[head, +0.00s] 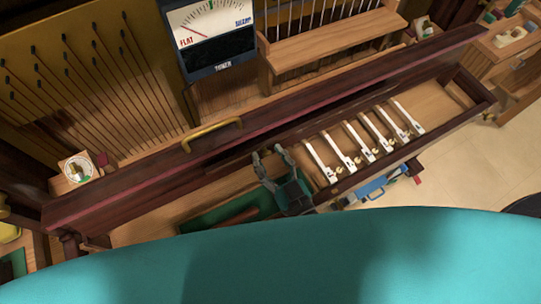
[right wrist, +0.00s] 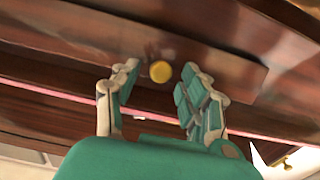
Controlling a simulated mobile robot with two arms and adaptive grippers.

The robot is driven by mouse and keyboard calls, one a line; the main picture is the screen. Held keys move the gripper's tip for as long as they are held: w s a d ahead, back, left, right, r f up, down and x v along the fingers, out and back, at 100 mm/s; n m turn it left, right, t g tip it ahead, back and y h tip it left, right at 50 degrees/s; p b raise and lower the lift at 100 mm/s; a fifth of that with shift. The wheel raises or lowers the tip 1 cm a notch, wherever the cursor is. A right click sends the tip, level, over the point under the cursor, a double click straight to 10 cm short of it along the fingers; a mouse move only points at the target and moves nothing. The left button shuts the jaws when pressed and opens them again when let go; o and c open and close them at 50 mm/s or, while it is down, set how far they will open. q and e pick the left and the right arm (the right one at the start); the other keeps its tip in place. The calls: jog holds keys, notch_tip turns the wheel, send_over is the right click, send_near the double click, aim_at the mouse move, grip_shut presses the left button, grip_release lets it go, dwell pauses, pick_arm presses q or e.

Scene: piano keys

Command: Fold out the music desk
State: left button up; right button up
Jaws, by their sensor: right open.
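A long dark wood panel (head: 330,85) with a red front edge runs diagonally across the head view, with a brass handle (head: 212,133) left of its middle. I cannot tell for sure which part is the music desk. In the right wrist view a brown board (right wrist: 95,35) carries a round brass knob (right wrist: 160,72). My right gripper (head: 269,155) is open and empty just below the dark panel. In the right wrist view its fingers (right wrist: 160,68) stand on either side of the knob in the picture, without visible contact. My left gripper is not in view.
Several white keys (head: 352,146) lie in the wooden key tray, right of my right gripper. A tuner (head: 212,35) and a wooden rack (head: 335,45) stand behind the panel. A green piece (head: 215,215) lies in the tray's left part. Tiled floor (head: 475,165) shows at right.

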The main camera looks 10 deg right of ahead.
grip_shut()
jog(key=t+b, duration=0.1)
jog(key=b, duration=0.2)
jog(key=f+t+b, duration=0.1)
jog(key=b, duration=0.2)
jog(key=s+f+t+y+b, duration=0.1)
jog(key=t+b, duration=0.1)
jog(key=b, duration=0.1)
jog(key=shift+d+f, duration=0.15)
jog(key=shift+f, duration=0.05)
grip_release()
